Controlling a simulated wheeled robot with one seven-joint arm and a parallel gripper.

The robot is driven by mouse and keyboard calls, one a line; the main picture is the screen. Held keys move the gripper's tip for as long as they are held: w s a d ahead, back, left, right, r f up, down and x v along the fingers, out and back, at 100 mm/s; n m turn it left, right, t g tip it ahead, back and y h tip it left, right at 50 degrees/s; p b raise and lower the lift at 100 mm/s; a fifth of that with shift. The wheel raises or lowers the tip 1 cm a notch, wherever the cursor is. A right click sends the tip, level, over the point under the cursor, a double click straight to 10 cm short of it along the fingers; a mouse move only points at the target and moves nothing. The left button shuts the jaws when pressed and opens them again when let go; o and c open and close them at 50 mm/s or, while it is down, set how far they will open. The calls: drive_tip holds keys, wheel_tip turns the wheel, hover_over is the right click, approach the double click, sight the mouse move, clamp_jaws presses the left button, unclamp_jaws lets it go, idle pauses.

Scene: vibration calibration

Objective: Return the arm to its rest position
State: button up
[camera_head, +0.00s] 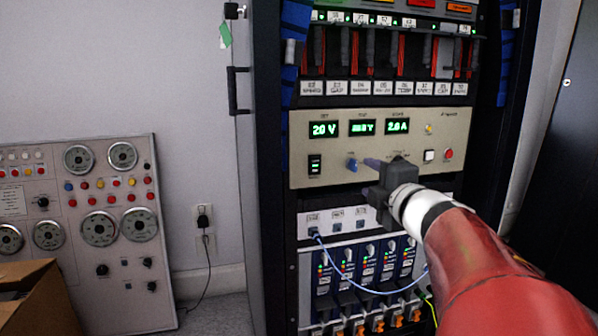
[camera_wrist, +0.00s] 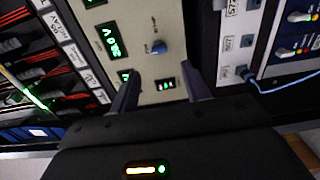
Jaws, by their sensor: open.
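My red and white arm (camera_head: 465,250) reaches in from the lower right of the head view toward an equipment rack. My dark gripper (camera_head: 370,172) is in front of the beige power supply panel (camera_head: 310,145), close to its blue knob (camera_head: 352,163). In the wrist view my gripper (camera_wrist: 160,84) has its two fingers spread apart with nothing between them. The blue knob (camera_wrist: 159,47) shows beyond the fingertips, apart from them. My gripper hides part of the panel's lower middle in the head view.
The rack (camera_head: 262,200) holds labelled modules with red cables above and blue modules (camera_head: 323,275) with a looping blue cable (camera_head: 360,290) below. A gauge panel (camera_head: 85,190) leans at the left, behind a cardboard box (camera_head: 40,300). Wall and floor between them are mostly clear.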

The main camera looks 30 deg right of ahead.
idle(0.5)
drive_tip(key=s+a+f+m+g+y+p, duration=0.1)
drive_tip(key=s+a+f+m+g+p, duration=0.2)
drive_tip(key=a, duration=0.6)
drive_tip(key=s+a+f+m+g+y+p, duration=0.1)
drive_tip(key=s+a+f+m+g+p, duration=0.1)
drive_tip(key=s+a+f+m+g, duration=0.3)
drive_tip(key=s+a+f+m+g+y+p, duration=0.2)
drive_tip(key=s+a+f+m+g+p, duration=0.1)
drive_tip(key=a, duration=1)
wheel_tip(320, 180, down, 4)
drive_tip(key=s+m+g, duration=0.1)
drive_tip(key=s+m, duration=0.1)
drive_tip(key=m, duration=0.2)
drive_tip(key=shift+a+r+p, duration=0.2)
drive_tip(key=shift+p, duration=0.1)
drive_tip(key=shift+s, duration=0.1)
